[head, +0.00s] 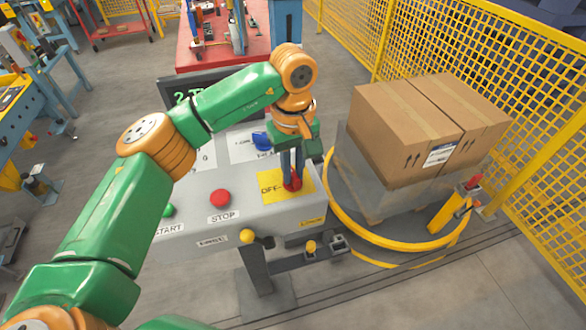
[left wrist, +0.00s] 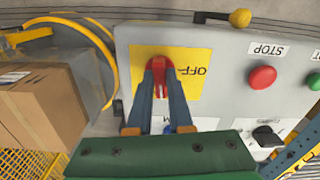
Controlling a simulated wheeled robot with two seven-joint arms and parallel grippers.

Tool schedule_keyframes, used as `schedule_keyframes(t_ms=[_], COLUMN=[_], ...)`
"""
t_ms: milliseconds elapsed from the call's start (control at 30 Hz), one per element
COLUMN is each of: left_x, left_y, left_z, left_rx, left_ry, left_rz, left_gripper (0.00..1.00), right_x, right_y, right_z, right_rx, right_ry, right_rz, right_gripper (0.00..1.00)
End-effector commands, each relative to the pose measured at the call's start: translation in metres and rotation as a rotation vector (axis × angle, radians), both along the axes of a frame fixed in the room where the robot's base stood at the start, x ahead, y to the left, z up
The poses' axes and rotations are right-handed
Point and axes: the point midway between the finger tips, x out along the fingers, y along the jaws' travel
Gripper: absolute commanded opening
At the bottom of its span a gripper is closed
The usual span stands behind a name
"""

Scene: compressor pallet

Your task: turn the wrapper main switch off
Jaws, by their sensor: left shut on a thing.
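The main switch is a red handle (head: 292,186) on a yellow plate (head: 274,198) at the right end of the grey control panel. It also shows in the left wrist view as a red handle (left wrist: 158,64) on the yellow plate (left wrist: 190,92). The word OFF stands on the plate beside the handle. My left gripper (head: 291,178) reaches down onto the switch, and its fingers (left wrist: 160,76) are shut on the red handle from both sides. The fingers hide part of the handle, so its exact angle is hard to tell. My right gripper is not in view.
On the grey panel (head: 190,205) are a red STOP button (head: 220,198), a green START button (head: 168,210) and a blue knob (head: 261,139). A carton (head: 405,130) stands on the yellow-ringed turntable to the right. Yellow mesh fencing (head: 425,40) runs behind it.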

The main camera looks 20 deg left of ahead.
Motion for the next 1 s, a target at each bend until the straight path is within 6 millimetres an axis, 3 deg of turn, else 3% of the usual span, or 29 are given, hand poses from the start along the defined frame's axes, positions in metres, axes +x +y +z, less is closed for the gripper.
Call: schedule_keyframes(t_ms=[1000], left_x=[0.001], left_y=[0.0], left_z=[0.001], left_rx=[-0.002], left_ry=[-0.004], left_rz=[0.951], left_gripper=[0.0], right_x=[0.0], right_y=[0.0], right_z=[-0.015], right_rx=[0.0], right_ry=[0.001], right_rz=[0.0], right_gripper=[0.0])
